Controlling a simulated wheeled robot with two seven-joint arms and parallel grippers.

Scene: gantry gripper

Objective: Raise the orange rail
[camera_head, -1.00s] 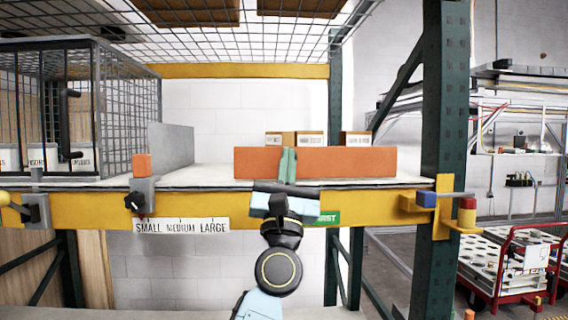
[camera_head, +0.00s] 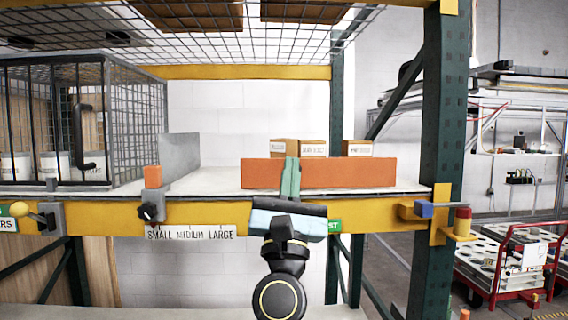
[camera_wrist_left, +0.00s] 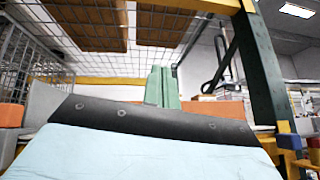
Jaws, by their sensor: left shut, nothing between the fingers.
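The orange rail (camera_head: 350,173) stands as a long flat bar along the front of the shelf, with cardboard boxes behind it. My left gripper (camera_head: 290,178) is upright in front of the rail, with its green fingers together and nothing between them. The fingers overlap the left part of the rail in the head view; whether they touch it I cannot tell. In the left wrist view the shut fingers (camera_wrist_left: 161,87) point up, and part of the orange rail (camera_wrist_left: 222,109) shows to their right. My right gripper is not in view.
A wire cage (camera_head: 135,120) stands at the left of the shelf, beside a grey plate (camera_head: 180,158). A slider with an orange block (camera_head: 152,177) sits above the size label (camera_head: 190,233). A yellow bracket (camera_head: 440,214) is at the right post. Cardboard boxes (camera_head: 298,147) stand behind the rail.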

